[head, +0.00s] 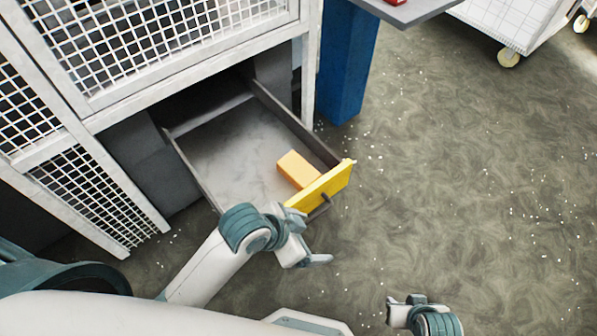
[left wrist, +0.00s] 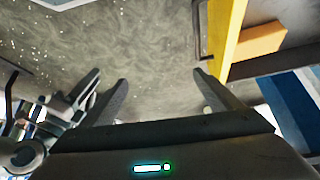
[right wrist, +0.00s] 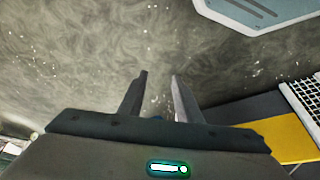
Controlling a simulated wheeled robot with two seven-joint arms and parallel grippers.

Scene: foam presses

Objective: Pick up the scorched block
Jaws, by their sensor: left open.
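An orange-tan block (head: 298,168) lies in the open drawer (head: 225,150), against the inside of its yellow front (head: 330,184). I see no clear scorch marks on it. It also shows in the left wrist view (left wrist: 258,40), behind the yellow front. My left gripper (head: 318,259) is outside the drawer, in front of its handle and apart from the block. Its fingers (left wrist: 160,78) are spread and empty. My right gripper (head: 391,308) is further right over the floor, with its fingers (right wrist: 159,76) parted and nothing between them.
The drawer slides out from a white mesh-fronted cabinet (head: 190,60). A blue post (head: 346,60) stands just behind the drawer, under a grey shelf (head: 410,10). A white cart (head: 500,25) is at the back right. The speckled floor (head: 470,180) to the right is open.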

